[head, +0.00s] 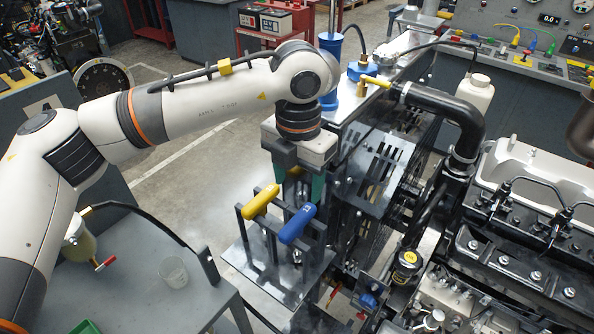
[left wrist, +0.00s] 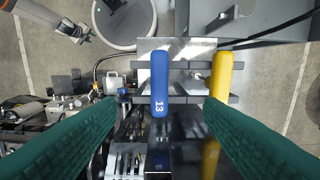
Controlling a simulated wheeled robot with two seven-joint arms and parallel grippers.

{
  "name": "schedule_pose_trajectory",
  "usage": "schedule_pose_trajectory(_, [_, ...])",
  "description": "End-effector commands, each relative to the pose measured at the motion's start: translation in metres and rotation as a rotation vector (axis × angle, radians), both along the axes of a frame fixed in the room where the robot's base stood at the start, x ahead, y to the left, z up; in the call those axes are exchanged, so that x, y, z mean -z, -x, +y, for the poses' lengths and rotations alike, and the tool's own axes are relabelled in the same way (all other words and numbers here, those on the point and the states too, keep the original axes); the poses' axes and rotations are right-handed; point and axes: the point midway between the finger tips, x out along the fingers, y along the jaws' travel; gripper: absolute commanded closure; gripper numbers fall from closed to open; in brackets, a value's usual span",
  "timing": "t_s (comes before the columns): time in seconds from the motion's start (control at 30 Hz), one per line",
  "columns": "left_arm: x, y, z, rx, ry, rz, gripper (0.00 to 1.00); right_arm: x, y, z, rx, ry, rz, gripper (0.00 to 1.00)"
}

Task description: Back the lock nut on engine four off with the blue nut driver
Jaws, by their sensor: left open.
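In the left wrist view the blue handle (left wrist: 160,75) carries the number 13. A yellow-handled driver (head: 261,201) is beside it in the rack and also shows in the left wrist view (left wrist: 221,75). My left gripper (head: 296,186) is open above the rack. In the left wrist view its green fingers lie either side of the blue handle, with gaps. An engine (head: 515,235) fills the right of the head view; I cannot make out the lock nut.
A grey table (head: 150,285) with a clear cup (head: 172,270) stands at lower left. A black hose (head: 445,105) and a white bottle (head: 474,93) are near the engine. A white arm, apparently my right, shows at the wrist view's upper left.

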Motion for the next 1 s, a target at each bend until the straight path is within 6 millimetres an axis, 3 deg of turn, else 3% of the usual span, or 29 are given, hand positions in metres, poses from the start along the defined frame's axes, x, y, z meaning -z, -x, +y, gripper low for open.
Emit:
schedule_pose_trajectory(0.53, [0.055,0.001,0.000,0.002,0.002,0.003,0.38,0.024,0.000,0.000,0.000,0.000,0.000,0.64])
schedule_pose_trajectory(1.0, [0.099,0.001,0.000,0.002,0.002,0.002,0.38,0.068,0.000,0.000,0.001,0.000,0.000,0.64])
